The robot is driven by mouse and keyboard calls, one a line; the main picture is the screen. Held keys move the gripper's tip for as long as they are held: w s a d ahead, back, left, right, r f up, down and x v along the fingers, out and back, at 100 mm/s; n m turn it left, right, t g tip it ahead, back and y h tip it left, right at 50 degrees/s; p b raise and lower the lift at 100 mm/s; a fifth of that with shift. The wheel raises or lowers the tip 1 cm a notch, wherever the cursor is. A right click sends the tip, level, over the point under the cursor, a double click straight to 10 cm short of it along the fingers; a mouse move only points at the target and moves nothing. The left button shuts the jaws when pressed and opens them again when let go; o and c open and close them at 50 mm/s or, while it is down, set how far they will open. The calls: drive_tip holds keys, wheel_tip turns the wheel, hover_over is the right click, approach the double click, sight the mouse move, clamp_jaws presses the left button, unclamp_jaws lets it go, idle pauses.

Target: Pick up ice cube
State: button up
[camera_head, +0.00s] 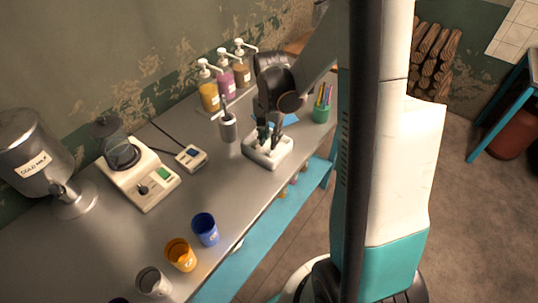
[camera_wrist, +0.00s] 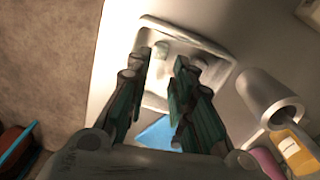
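A small white tray (camera_head: 256,157) stands on the metal counter, below my gripper (camera_head: 268,135). In the wrist view the tray (camera_wrist: 186,28) lies ahead of the fingers. A pale, faint lump that looks like an ice cube (camera_wrist: 162,47) shows inside it, near the gap between the fingertips. My gripper (camera_wrist: 163,64) is open, its two green-padded fingers apart with nothing seen between them. The fingers reach down at the tray; I cannot tell whether they touch the cube. In the head view the cube cannot be made out behind the gripper.
A grey metal cup (camera_head: 228,128) stands close left of the tray, and a green pen holder (camera_head: 321,112) to its right. Pump bottles (camera_head: 209,97) line the wall. A blender base (camera_head: 150,185), a blue cup (camera_head: 205,229) and an orange cup (camera_head: 180,255) stand further left.

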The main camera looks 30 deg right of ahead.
wheel_tip(320, 180, down, 5)
drive_tip(key=shift+s+a+b, duration=0.1)
drive_tip(key=shift+b, duration=0.95)
drive_tip(key=c, duration=0.3)
drive_tip(key=shift+r, duration=0.15)
wheel_tip(320, 180, up, 20)
drive_tip(key=p, duration=0.6)
